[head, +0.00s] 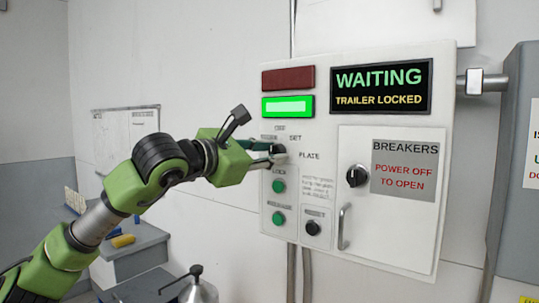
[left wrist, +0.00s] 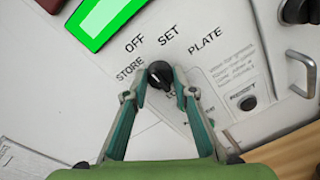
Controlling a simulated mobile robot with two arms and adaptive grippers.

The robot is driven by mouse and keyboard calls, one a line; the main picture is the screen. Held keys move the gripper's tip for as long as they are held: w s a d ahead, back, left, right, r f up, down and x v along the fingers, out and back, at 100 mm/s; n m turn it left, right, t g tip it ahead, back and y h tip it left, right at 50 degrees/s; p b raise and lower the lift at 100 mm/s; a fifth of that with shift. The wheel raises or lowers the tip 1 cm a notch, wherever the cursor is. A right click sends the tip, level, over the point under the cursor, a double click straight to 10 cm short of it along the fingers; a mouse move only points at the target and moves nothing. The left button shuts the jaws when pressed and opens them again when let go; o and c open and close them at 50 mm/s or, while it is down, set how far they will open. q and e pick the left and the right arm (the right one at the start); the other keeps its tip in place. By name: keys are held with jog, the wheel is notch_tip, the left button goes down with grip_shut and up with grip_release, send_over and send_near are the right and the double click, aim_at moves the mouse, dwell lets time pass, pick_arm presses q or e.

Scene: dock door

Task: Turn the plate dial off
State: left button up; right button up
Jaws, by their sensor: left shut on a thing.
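The plate dial (left wrist: 160,74) is a small black knob on the white control panel (head: 345,135). The labels OFF, SET, STORE and PLATE are printed around it. My left gripper (head: 274,153) reaches it from the left in the head view and largely covers it there. In the left wrist view my left gripper (left wrist: 160,95) has one fingertip on each side of the knob and is shut on it. I cannot tell for sure which label the dial points to. My right gripper is not in view.
The display (head: 381,87) reads WAITING, TRAILER LOCKED. A green lamp (head: 288,106) is lit below a dark red one (head: 288,78). Green buttons (head: 279,186) sit below the dial. The breakers door (head: 392,215), with a black knob (head: 357,176) and a handle (head: 345,226), is to the right.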

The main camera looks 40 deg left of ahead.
pick_arm(q)
jog(key=o, duration=1.1)
jog(key=shift+s, duration=0.1)
jog(key=s, duration=1.1)
jog(key=shift+s+d+r, duration=0.3)
jog(key=shift+s+d, duration=0.05)
jog(key=shift+s, duration=0.05)
